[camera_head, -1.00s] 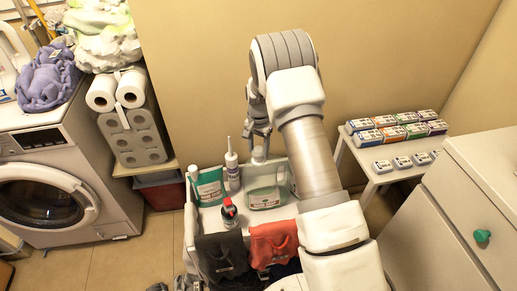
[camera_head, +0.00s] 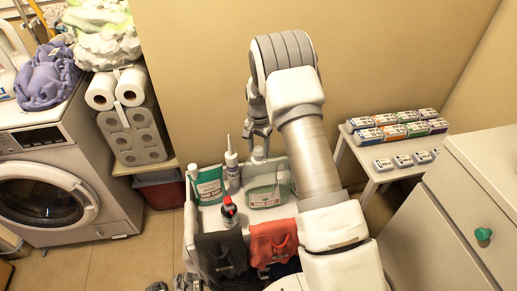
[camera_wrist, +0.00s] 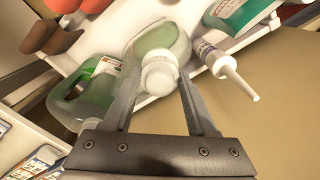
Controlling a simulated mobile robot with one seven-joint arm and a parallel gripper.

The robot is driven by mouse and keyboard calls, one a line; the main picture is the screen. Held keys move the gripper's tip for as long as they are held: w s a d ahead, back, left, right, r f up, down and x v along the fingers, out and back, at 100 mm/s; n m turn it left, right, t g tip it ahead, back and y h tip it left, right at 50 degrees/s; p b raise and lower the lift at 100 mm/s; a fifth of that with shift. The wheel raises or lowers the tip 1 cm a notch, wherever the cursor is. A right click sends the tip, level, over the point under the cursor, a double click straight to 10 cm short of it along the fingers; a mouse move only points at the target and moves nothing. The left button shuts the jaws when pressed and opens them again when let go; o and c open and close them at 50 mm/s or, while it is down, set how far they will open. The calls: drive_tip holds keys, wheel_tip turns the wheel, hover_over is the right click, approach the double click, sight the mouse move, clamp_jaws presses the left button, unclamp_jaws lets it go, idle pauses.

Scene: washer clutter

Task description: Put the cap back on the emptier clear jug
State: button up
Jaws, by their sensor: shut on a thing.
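A white cap (camera_wrist: 160,76) shows between the fingers of my gripper (camera_wrist: 160,84) in the wrist view, and the fingers are shut on it. Behind the cap is a clear jug (camera_wrist: 160,40) with pale green in it; I cannot tell whether the cap is seated on its neck or held just off it. A second clear jug (camera_wrist: 92,92) with green liquid lies to the left in the wrist view, its top partly hidden by my gripper. In the head view, my gripper (camera_head: 259,138) points down above a clear jug (camera_head: 265,196) on the white cart.
A white nozzle bottle (camera_head: 232,170), a green pouch (camera_head: 208,186) and a black-and-red bottle (camera_head: 229,212) crowd the cart (camera_head: 189,235). Dark and orange cloths (camera_head: 272,245) hang at its front. A side table (camera_head: 362,165) with several boxes stands right. The wall is close behind.

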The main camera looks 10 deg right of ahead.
drive_tip(key=shift+f, duration=0.4)
idle(0.5)
drive_tip(key=o, duration=0.6)
drive_tip(key=shift+c, duration=0.2)
drive_tip(key=c, duration=0.5)
drive_tip(key=shift+b, duration=0.3)
drive_tip(key=m, duration=0.3)
drive_tip(key=m+p, duration=0.1)
drive_tip(key=m, duration=0.3)
drive_tip(key=m+p, duration=0.1)
drive_tip(key=m, duration=0.3)
drive_tip(key=m+p, duration=0.1)
drive_tip(key=m, duration=0.3)
drive_tip(key=shift+c, duration=0.2)
